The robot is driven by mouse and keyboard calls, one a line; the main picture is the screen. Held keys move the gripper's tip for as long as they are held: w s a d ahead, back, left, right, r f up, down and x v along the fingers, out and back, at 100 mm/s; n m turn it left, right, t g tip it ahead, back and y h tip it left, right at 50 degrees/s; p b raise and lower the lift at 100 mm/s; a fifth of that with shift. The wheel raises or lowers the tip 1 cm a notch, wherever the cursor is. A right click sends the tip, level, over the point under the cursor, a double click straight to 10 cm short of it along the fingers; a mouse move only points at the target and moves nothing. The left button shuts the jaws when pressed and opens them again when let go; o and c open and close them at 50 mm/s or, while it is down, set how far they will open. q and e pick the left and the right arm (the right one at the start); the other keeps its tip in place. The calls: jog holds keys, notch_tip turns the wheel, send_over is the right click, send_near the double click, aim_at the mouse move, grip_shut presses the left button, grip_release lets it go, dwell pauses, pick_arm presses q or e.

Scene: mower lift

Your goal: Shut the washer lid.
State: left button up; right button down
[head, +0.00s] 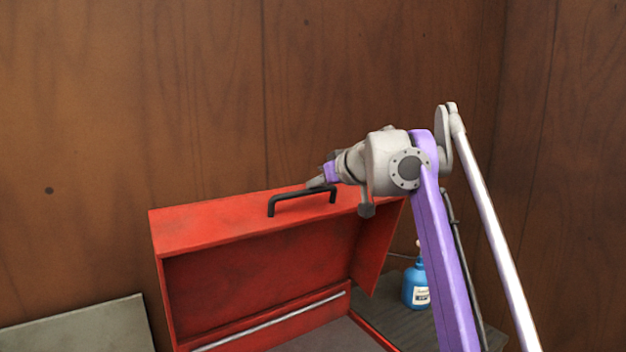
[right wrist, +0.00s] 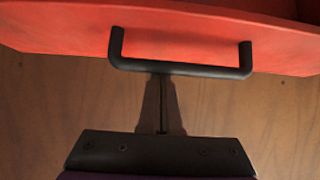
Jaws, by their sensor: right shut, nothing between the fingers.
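The red washer lid (head: 222,224) stands raised in the head view, with its hollow inside facing me. A black bar handle (head: 303,196) is fixed to its upper face. My right gripper (head: 314,184) is shut and empty, just behind the handle's right part. In the right wrist view the shut fingers (right wrist: 163,104) end close to the middle of the handle (right wrist: 180,69), with the red lid (right wrist: 180,45) beyond. I cannot tell whether they touch the handle. My left gripper is not in view.
A blue bottle (head: 416,287) stands on a dark surface (head: 401,317) right of the washer. A grey panel (head: 80,329) is at the lower left. A brown wood wall (head: 130,100) closes off the back. A metal rod (head: 270,321) runs along the washer's opening.

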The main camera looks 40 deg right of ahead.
jog(key=shift+w, duration=0.25)
jog(key=shift+s, duration=0.15)
